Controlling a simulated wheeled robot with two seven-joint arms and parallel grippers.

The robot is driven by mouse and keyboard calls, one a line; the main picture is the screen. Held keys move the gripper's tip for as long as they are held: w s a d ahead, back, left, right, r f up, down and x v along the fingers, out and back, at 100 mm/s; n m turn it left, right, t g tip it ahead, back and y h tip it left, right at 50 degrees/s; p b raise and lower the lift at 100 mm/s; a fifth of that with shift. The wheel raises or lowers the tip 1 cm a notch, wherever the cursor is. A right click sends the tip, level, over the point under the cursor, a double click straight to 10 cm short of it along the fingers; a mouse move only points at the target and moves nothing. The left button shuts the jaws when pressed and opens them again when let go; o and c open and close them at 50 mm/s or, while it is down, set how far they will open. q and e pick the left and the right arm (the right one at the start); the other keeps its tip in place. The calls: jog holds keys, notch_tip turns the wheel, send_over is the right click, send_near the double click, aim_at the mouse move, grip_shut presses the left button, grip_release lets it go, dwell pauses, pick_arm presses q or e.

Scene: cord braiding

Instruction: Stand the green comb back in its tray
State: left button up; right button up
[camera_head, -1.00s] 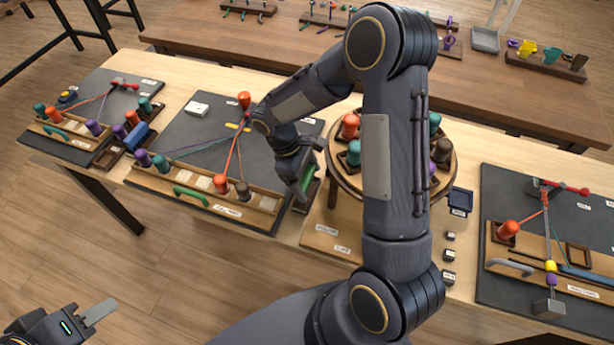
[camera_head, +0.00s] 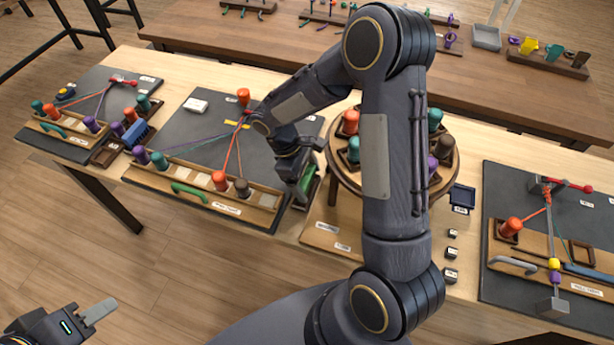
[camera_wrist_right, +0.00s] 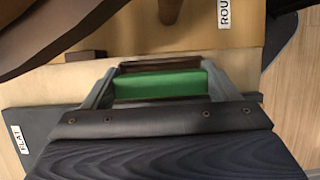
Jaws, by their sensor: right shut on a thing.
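The green comb (camera_wrist_right: 158,85) lies lengthwise between the two fingers of my right gripper (camera_wrist_right: 157,88) in the right wrist view. The fingers are shut on its ends. A brown edge, seemingly of the comb's tray (camera_wrist_right: 160,67), shows just beyond the comb. I cannot tell whether the comb touches the tray floor. In the head view my right gripper (camera_head: 304,184) points down at the right edge of the middle board, and the comb and tray are mostly hidden behind it. My left gripper (camera_head: 92,314) is at the lower left, away from the table, its jaw gap unclear.
The round braiding stand (camera_head: 345,181) with colored bobbins stands close to the right of my right gripper. The middle board (camera_head: 205,125) with cords and bobbins lies to its left. A blue comb (camera_head: 137,133) is further left. A small blue tray (camera_head: 462,196) lies right of the stand.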

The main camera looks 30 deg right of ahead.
jog(key=shift+f+b, duration=0.5)
jog(key=shift+f, duration=0.15)
jog(key=o, duration=0.9)
jog(key=v, duration=0.7)
jog(key=shift+w+a+r, duration=0.1)
jog(key=shift+w+r, duration=0.05)
jog(key=shift+r, duration=0.2)
